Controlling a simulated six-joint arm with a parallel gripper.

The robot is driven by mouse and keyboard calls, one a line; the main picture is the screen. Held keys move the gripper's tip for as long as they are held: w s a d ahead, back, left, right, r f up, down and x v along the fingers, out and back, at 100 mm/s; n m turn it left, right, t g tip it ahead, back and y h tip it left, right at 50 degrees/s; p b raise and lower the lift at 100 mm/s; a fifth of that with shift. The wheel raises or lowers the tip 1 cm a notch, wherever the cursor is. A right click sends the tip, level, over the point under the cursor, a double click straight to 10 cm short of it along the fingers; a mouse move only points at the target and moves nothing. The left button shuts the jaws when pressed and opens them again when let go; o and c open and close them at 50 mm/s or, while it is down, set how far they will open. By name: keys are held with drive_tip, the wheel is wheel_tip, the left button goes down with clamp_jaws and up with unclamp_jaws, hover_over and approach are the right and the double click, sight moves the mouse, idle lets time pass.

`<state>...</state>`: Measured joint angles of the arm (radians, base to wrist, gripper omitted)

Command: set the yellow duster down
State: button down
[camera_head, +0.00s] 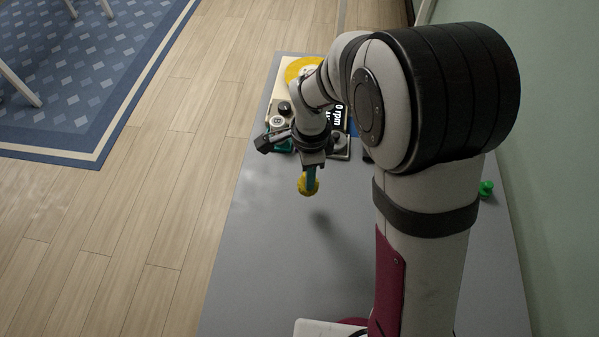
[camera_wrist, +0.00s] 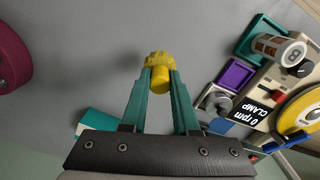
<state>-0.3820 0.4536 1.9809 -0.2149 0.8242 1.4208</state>
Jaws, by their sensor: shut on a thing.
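The yellow duster (camera_head: 303,185) is a small, round, lobed yellow piece. In the wrist view the duster (camera_wrist: 160,65) sits between the tips of my gripper's teal fingers, with a short cylindrical part facing the camera. My gripper (camera_head: 311,179) is shut on it and points down. The duster is held above the grey table (camera_head: 270,255); a soft shadow lies on the table to its lower right, apart from it. The far side of the duster is hidden.
A machine (camera_wrist: 275,100) with a yellow disc and a "0 rpm CLAMP" display stands at the table's far end, partly behind my arm. A purple square tray (camera_wrist: 236,75) is beside it. A green knob-like thing (camera_head: 486,188) is at right. The table's near left is clear.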

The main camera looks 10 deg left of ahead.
drive_tip(key=a+f, duration=0.1)
drive_tip(key=f, duration=0.1)
drive_tip(key=a+f, duration=0.1)
drive_tip(key=f, duration=0.1)
drive_tip(key=a+f, duration=0.1)
drive_tip(key=f, duration=0.1)
drive_tip(key=shift+w+a+f, duration=0.1)
drive_tip(key=shift+w+a, duration=0.05)
drive_tip(key=shift+a, duration=0.15)
drive_tip(key=shift+f, duration=0.1)
drive_tip(key=c, duration=0.7)
unclamp_jaws()
